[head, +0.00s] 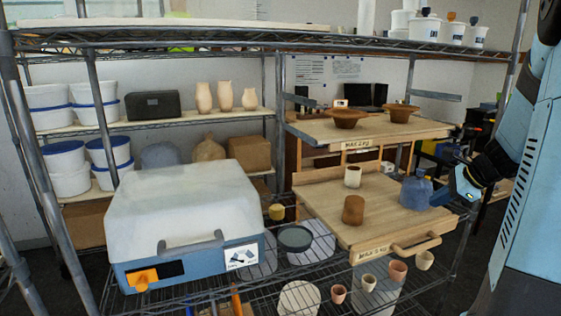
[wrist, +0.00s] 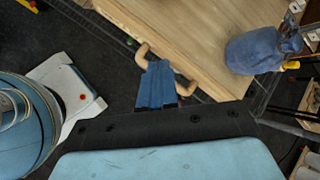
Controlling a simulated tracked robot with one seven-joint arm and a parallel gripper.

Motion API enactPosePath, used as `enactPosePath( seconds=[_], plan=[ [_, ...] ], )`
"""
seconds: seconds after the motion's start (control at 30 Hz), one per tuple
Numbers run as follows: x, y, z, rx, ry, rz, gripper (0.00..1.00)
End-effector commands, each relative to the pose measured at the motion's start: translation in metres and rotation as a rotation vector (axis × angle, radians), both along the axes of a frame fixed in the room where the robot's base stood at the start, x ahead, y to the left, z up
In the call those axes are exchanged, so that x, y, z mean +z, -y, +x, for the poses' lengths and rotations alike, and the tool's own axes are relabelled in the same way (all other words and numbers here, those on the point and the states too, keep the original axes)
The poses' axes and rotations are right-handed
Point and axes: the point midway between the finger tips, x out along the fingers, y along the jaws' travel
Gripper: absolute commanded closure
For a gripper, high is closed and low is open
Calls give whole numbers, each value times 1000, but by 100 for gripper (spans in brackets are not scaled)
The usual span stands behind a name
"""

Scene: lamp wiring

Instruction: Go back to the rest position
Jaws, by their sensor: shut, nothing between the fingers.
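My gripper (head: 440,196) is at the right in the head view, at the right edge of the wooden drawer board and beside a blue jug (head: 417,189). In the wrist view its blue fingers (wrist: 157,84) are together and hold nothing. They overlap the board's wooden handle (wrist: 143,50) in that picture; I cannot tell how far above it they are. The blue jug also shows in the wrist view (wrist: 258,50), right of the fingers and apart from them. No lamp or wiring part is recognisable.
The pulled-out wooden board (head: 385,219) carries a brown cup (head: 353,209) and a cream cup (head: 352,176). A wire rack post (head: 504,95) stands near my arm. A large grey-and-blue box (head: 185,215) fills the lower left.

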Motion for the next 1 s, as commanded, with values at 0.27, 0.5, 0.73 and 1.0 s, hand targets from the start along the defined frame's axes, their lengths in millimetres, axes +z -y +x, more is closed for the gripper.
enactPosePath(
  seconds=[0.27,0.5,0.73,1.0],
  plan=[
    [42,-88,-41,428,75,-267,100],
    [65,-142,-88,779,144,-506,100],
    [80,-178,-137,1100,211,-746,100],
    [90,-199,-190,1438,279,-1035,100]
  ],
)
